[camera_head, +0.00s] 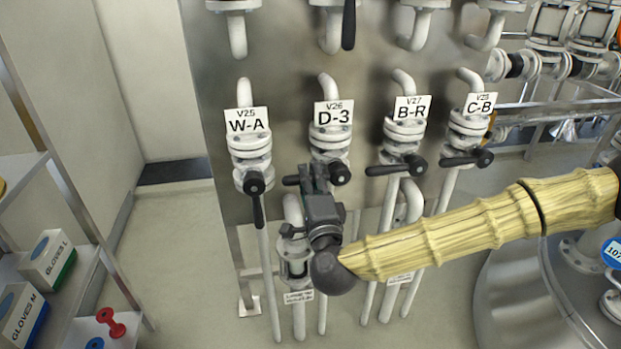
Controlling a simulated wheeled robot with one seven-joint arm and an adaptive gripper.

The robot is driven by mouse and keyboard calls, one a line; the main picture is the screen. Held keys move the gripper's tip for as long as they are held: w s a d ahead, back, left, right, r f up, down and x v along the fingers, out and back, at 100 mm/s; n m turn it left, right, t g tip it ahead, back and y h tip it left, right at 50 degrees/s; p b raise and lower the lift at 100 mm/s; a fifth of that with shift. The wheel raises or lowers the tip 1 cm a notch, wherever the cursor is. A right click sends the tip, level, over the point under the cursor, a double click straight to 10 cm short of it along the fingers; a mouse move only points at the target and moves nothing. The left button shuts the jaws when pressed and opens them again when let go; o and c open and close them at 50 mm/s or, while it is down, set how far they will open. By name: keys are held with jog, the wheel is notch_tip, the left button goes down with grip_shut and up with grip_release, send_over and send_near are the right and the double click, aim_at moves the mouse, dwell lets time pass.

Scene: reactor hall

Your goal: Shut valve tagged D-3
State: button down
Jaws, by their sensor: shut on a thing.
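The valve tagged D-3 (329,140) is a white flanged valve on the steel panel, second from the left in the row. Its tag (334,114) reads V26 D-3. Its black lever handle (291,181) runs from the hub (340,174) out to the left, roughly level. My gripper (314,174) reaches up from below and is shut on this lever, left of the hub. The fingers hide the middle of the lever.
Valve W-A (249,155) at the left has its lever pointing down. Valves B-R (404,137) and C-B (468,132) at the right have levers pointing left. A shelf (22,267) with glove boxes stands at the left. Floor between shelf and panel is clear.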

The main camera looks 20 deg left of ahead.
jog(key=c, duration=1.3)
grip_release()
jog(key=shift+s, duration=0.1)
jog(key=v, duration=1.2)
